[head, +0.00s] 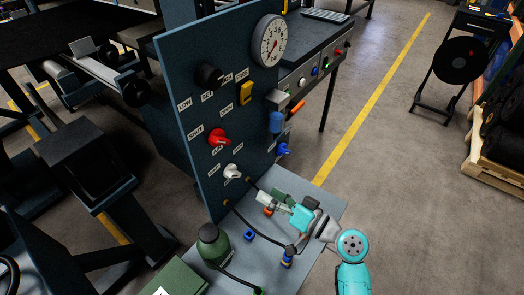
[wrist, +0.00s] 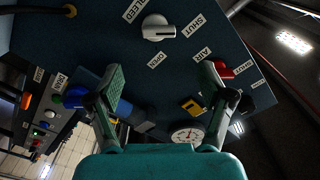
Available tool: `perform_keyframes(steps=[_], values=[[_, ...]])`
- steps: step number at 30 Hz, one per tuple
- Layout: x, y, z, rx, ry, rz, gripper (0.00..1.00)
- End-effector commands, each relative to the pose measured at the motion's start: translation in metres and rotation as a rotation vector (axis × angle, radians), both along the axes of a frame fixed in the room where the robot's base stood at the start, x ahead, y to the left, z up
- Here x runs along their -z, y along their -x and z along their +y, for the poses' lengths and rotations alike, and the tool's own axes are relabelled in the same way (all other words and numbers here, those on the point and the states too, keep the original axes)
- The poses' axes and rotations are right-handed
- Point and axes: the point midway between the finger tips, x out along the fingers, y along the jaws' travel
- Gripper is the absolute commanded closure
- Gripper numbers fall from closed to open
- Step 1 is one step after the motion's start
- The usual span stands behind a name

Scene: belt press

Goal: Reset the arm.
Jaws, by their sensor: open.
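My arm reaches in from the lower right in the head view. My gripper (head: 263,201) is in front of the lower right part of the dark blue panel (head: 175,80), above the grey bench top. In the wrist view my gripper (wrist: 165,80) has its two fingers spread wide, with nothing between them. A white knob (wrist: 158,28) on the panel shows beyond the fingertips, between the BLEED and SHUT labels. It also shows in the head view (head: 232,171), left of my gripper and apart from it. A red knob (wrist: 222,68) shows by the right finger.
The panel also carries a black knob (head: 209,76), a yellow switch (head: 246,93), a round gauge (head: 269,41) and a blue knob (head: 284,149). A green bottle (head: 212,250) and hoses are on the grey bench top (head: 318,196). The floor (head: 400,200) at right is open.

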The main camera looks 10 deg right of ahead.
Motion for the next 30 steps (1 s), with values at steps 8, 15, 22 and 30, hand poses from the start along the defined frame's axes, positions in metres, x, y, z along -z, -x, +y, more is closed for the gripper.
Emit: perform_keyframes(steps=[8,15,22,30], values=[[0.011,0.006,-0.001,0.029,0.008,0.021,0.20],[0.065,0.043,-0.014,0.186,0.076,0.112,0.20],[0.109,0.095,-0.034,0.349,0.177,0.179,0.20],[0.136,0.164,-0.061,0.508,0.317,0.210,0.20]])
